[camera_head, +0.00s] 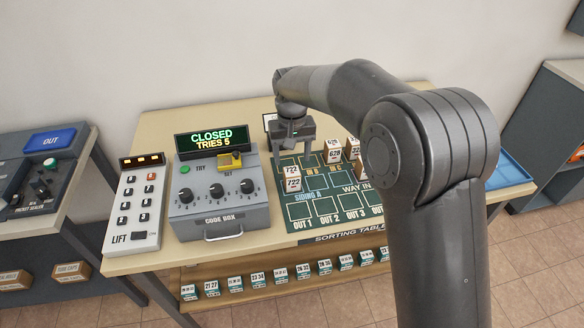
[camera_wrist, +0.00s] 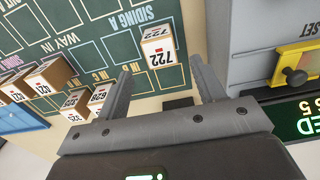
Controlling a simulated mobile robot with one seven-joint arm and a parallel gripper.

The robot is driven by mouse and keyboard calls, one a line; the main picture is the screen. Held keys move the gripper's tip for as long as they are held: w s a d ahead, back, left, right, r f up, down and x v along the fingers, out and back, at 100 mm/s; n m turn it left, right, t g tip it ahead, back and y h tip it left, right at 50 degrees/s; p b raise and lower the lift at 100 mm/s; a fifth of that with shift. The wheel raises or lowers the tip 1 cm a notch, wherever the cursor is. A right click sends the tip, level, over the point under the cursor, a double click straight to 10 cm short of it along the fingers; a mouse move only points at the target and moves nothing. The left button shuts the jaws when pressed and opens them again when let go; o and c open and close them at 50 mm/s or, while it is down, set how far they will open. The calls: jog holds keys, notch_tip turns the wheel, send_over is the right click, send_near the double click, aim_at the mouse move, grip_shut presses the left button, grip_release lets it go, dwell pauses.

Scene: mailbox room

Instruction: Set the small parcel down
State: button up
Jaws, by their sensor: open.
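The small parcel, a tan box with a white label reading 722 (camera_head: 293,180), stands on the dark green mat (camera_head: 327,209) of the sorting table, by the SIDING A marking. It also shows in the wrist view (camera_wrist: 159,46), just beyond my fingertips and in line with the gap between them. My gripper (camera_head: 296,152) is open and empty, behind and above the parcel. In the wrist view the two fingers of my gripper (camera_wrist: 162,74) are spread wide apart, with nothing between them.
Other labelled parcels (camera_head: 333,151) stand on the mat to the right, partly hidden by my arm. A code box (camera_head: 215,207) with dials and a CLOSED, TRIES 5 display (camera_head: 211,140) stands to the left, beside a LIFT keypad (camera_head: 134,207). The front mat squares in view are bare.

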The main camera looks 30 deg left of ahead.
jog(key=shift+r, duration=1.2)
jog(key=shift+d+r, duration=0.1)
jog(key=d+r+m+t, duration=0.1)
jog(key=d+r, duration=0.3)
jog(key=d, duration=0.5)
jog(key=d+r+m+y, duration=0.1)
jog(key=d+r+m, duration=0.1)
jog(key=d+r, duration=0.5)
jog(key=d+r+m+t, duration=0.1)
jog(key=d+r, duration=0.1)
jog(key=d, duration=0.9)
jog(key=s+d+f+m+t, duration=0.1)
jog(key=s+d+m, duration=0.1)
jog(key=s+d, duration=0.6)
jog(key=s+d+f+m+t+h, duration=0.1)
jog(key=s+d+m+t, duration=0.1)
jog(key=s+d, duration=0.6)
jog(key=d+m, duration=0.1)
jog(key=d, duration=0.5)
jog(key=shift+s+d+t, duration=0.25)
jog(key=shift+s+t, duration=0.05)
jog(key=shift+s, duration=0.1)
